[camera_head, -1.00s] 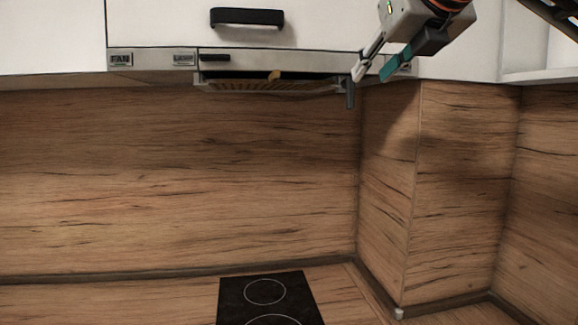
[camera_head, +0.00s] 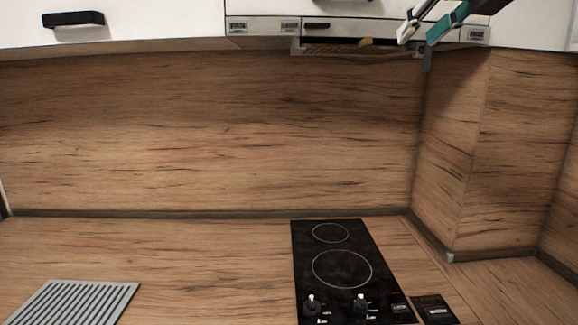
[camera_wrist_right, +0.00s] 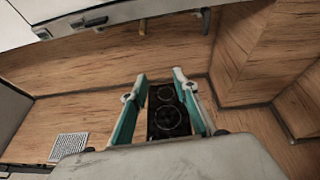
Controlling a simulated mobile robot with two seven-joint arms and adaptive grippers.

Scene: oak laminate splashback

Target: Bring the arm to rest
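My right gripper (camera_head: 418,32) is at the top right of the head view, just in front of the range hood (camera_head: 350,46) under the white cabinets. Its two fingers, with teal pads, stand apart and nothing is between them. In the right wrist view the gripper (camera_wrist_right: 160,75) also shows open and empty, with the cooktop seen beyond the gap between its fingers. The rest of the right arm is cut off by the top edge of the head view. My left gripper is in neither view.
A black cooktop (camera_head: 343,268) with ring burners and knobs lies on the wooden counter. A grey slatted grille (camera_head: 75,302) lies at the lower left. White cabinets (camera_head: 150,20) hang above. The splashback has a protruding corner (camera_head: 468,150) at right. The counter between grille and cooktop is clear.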

